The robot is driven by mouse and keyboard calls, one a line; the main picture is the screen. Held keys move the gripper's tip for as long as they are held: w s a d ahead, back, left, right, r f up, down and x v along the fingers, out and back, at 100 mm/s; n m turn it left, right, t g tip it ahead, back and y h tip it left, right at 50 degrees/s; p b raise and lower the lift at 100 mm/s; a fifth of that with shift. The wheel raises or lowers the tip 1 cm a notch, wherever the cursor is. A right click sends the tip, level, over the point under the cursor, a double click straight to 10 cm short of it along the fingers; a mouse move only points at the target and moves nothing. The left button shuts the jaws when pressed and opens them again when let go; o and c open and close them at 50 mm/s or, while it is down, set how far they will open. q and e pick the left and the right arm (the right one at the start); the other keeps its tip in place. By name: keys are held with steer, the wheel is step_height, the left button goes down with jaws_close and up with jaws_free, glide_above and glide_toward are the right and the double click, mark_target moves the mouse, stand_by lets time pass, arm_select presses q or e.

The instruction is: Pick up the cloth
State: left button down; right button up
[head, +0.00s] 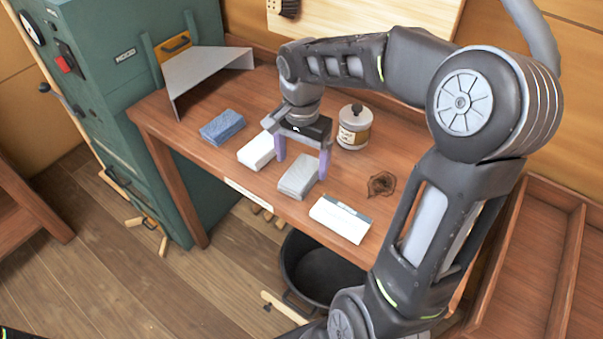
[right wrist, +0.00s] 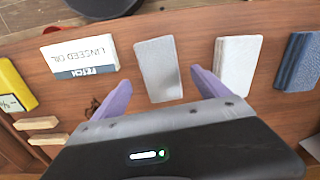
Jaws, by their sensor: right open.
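Three folded cloth-like pads lie in a row on the wooden bench (head: 165,125): a blue one (head: 222,127), a white one (head: 257,151) and a grey one (head: 298,177). I cannot tell which of them the task means. My right gripper (head: 301,168) is open and points down above the grey pad, its purple fingers apart. In the right wrist view the grey pad (right wrist: 159,68) shows between the fingertips (right wrist: 161,77), with nothing gripped. The white pad (right wrist: 238,66) and blue pad (right wrist: 300,62) lie to its right there. My left gripper is not visible.
A white card (head: 341,219) reading "LINSEED OIL" and "FETCH" lies beside the grey pad. A lidded jar (head: 353,128) stands behind, near a dark stain (head: 381,184). A grey metal guard (head: 205,72) stands at the back left. A black bucket (head: 318,268) is below the bench's front edge.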

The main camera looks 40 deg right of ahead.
mark_target(301, 171)
step_height(301, 171, down, 3)
steer(key=shift+w+f, duration=0.1)
steer(key=shift+f, duration=0.05)
steer(key=shift+c, duration=0.5)
steer(key=c, duration=1.4)
